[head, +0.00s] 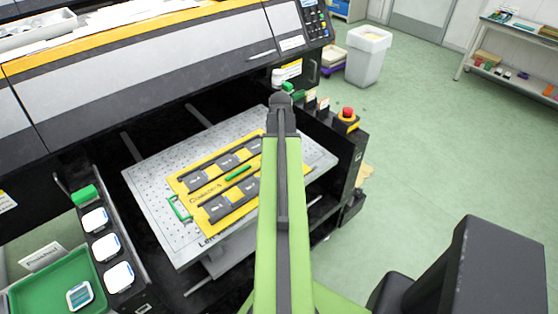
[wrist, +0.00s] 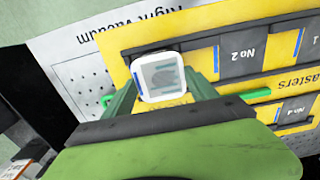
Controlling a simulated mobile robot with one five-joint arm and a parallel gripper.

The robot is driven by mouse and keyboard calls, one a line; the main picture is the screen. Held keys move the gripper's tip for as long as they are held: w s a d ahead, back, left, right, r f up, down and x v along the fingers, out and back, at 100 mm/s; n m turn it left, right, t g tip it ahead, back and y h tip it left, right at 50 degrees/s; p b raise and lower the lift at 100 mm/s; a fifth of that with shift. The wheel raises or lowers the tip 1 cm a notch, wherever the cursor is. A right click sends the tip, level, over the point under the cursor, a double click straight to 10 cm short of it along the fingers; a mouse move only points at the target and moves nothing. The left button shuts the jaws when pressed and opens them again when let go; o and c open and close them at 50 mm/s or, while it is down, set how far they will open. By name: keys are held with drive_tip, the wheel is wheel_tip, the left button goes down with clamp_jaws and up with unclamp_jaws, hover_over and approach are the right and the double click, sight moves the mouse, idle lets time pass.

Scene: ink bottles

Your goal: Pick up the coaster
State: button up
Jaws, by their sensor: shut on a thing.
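A white rounded-square coaster (wrist: 162,76) with a grey-blue print shows in the wrist view. It sits between the two green fingers of my gripper (wrist: 160,88), which is shut on it. Below it in the wrist view is the yellow jig (wrist: 285,57) with black numbered slots; how far above the jig the coaster is, I cannot tell. In the head view my green arm points towards the printer, and its fingers and the held coaster are hidden behind it. Another printed coaster (head: 79,295) lies in a green tray (head: 45,272) at the lower left.
The jig (head: 205,187) lies on a perforated metal bed (head: 150,176) inside the large printer. Several white coaster-like pieces (head: 107,247) sit on the black left ledge. A red emergency button (head: 348,114) is on the right ledge. The green floor at right is mostly clear.

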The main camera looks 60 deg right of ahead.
drive_tip(key=r+p, duration=0.1)
drive_tip(key=r, duration=0.1)
drive_tip(key=r+p, duration=0.1)
drive_tip(key=shift+s+r+p, duration=0.25)
drive_tip(key=shift+r+p, duration=0.05)
drive_tip(key=s+d+r+p, duration=0.1)
drive_tip(key=s+r+p, duration=0.4)
drive_tip(key=s, duration=0.6)
drive_tip(key=shift+d+r+p, duration=0.35)
drive_tip(key=shift+r+p, duration=0.05)
